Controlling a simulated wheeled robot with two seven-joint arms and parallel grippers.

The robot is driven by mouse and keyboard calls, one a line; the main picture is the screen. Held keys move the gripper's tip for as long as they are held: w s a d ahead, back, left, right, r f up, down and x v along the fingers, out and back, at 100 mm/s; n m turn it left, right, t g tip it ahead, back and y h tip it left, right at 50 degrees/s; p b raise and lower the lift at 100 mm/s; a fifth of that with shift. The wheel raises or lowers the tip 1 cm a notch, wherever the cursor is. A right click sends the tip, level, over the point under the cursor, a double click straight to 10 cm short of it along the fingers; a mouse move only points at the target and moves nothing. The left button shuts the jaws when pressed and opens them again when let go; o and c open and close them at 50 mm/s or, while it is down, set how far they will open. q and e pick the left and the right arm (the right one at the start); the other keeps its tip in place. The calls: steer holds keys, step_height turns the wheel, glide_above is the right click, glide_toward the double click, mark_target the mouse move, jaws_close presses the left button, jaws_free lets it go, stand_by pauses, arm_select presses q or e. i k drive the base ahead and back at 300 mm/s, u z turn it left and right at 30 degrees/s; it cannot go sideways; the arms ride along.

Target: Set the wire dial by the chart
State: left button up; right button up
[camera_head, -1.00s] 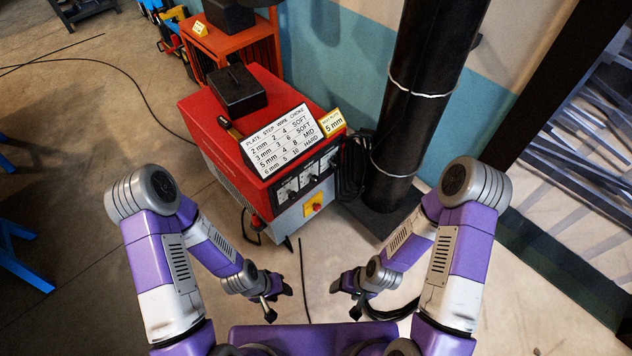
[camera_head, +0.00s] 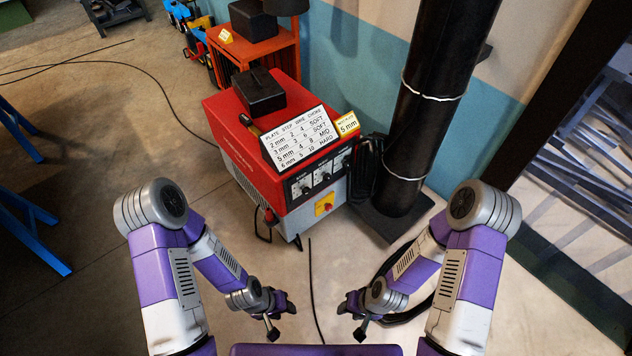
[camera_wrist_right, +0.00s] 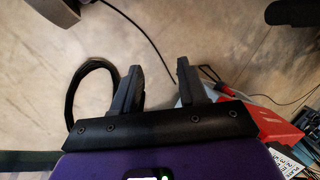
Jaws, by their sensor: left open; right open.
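A red and grey welding machine (camera_head: 245,165) stands on the floor ahead of my arms. A white chart (camera_head: 300,138) with PLATE, STEP, WIRE and CHOKE columns leans on its top; its 5 mm row reads 4, 8, MID. A yellow card (camera_head: 347,124) beside it reads 5 mm. Three dials sit in a row on the front panel: left (camera_head: 301,187), middle (camera_head: 322,175) and right (camera_head: 343,162). Their settings are too small to read. My left gripper (camera_head: 284,314) and right gripper (camera_head: 350,314) are open and empty, low in front of the machine, apart from it.
A yellow panel with a red knob (camera_head: 325,204) is below the dials. A black box (camera_head: 260,92) sits on the machine. A thick black pipe (camera_head: 425,110) stands at its right. Cables lie on the floor. An orange shelf (camera_head: 272,55) is behind; blue legs (camera_head: 35,232) stand left.

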mark_target(327, 176)
steer(key=u, duration=0.55)
steer(key=i, duration=1)
steer(key=u, duration=0.05)
